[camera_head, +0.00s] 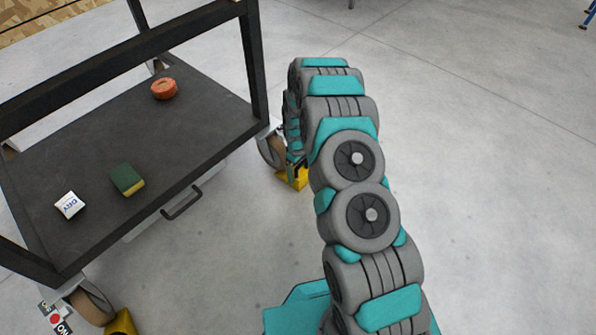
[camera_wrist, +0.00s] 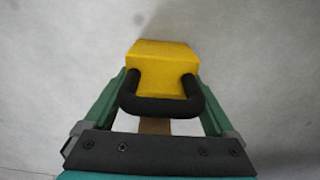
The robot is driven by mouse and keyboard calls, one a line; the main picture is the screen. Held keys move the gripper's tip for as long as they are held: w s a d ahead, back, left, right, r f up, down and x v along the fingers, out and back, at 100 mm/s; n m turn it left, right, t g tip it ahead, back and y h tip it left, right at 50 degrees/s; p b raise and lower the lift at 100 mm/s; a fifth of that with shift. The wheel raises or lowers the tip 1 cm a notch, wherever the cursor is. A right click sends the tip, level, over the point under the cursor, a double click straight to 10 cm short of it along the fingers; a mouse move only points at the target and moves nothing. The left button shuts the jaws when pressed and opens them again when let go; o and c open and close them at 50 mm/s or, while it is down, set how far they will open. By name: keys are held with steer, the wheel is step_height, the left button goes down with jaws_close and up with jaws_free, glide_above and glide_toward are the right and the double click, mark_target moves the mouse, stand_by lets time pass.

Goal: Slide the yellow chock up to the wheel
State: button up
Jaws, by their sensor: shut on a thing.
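The yellow chock (camera_head: 291,180) sits on the floor beside the cart's right caster wheel (camera_head: 271,150). In the head view it is partly hidden by my gripper (camera_head: 296,163), and I cannot tell whether it touches the wheel. In the wrist view, the yellow chock (camera_wrist: 161,67) shows a black U-shaped handle (camera_wrist: 160,107). My gripper (camera_wrist: 160,93) is shut on this handle, with a green finger on each side. The wheel cannot be made out in the wrist view.
The dark cart (camera_head: 185,140) carries an orange roll (camera_head: 164,89), a green and yellow sponge (camera_head: 128,180) and a white box (camera_head: 69,205). Another caster (camera_head: 92,306) has a second yellow chock (camera_head: 121,322) beside it. The floor to the right is open.

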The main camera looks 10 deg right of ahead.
jaws_close()
steer(key=o, duration=0.8)
jaws_free()
steer(key=shift+c, duration=0.2)
step_height(320, 180, up, 8)
steer(key=shift+f+p, duration=0.1)
steer(key=shift+p, duration=0.4)
